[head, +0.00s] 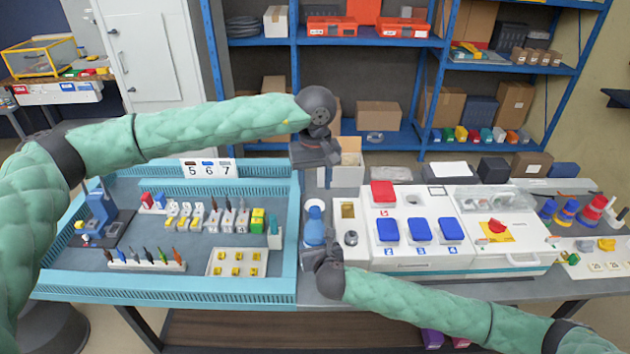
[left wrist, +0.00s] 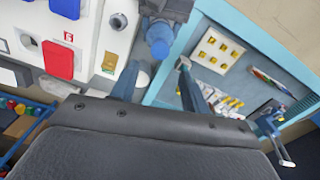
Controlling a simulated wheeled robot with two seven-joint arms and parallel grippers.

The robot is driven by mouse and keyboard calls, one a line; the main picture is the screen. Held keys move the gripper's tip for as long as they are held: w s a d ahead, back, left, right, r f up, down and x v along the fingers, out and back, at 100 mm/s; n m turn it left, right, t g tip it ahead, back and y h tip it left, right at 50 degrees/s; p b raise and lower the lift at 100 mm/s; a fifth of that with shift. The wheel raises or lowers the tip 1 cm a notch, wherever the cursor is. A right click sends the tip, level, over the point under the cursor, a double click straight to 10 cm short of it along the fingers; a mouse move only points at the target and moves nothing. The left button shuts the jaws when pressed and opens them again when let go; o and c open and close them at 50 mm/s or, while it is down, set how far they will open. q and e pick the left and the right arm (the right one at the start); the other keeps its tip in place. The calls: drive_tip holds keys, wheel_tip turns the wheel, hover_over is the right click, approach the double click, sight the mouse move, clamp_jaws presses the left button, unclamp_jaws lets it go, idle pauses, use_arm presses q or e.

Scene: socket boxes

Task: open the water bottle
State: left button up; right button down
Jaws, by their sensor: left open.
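The blue water bottle (head: 314,226) stands in the gap between the blue-rimmed tray and the white box in the head view. In the left wrist view, the blue bottle (left wrist: 158,38) shows beyond and between my left fingers, its top end towards the camera. My left gripper (head: 316,158) is above and behind the bottle, open and apart from it; its spread fingers show in the left wrist view (left wrist: 158,70). My right gripper (head: 325,255) is low at the bottle's near side. Its fingers overlap the bottle's lower part, and their closure is hidden.
A blue-rimmed tray (head: 165,288) with tools and small parts lies left. A white box (head: 455,266) with red and blue blocks stands close on the right. An open carton (head: 347,172) is behind the bottle. Blue shelving (head: 295,70) rises at the back.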

sight(315, 209)
use_arm(q)
drive_tip(key=m, duration=0.6)
drive_tip(key=shift+m, duration=0.4)
drive_tip(key=shift+f, duration=4)
clamp_jaws()
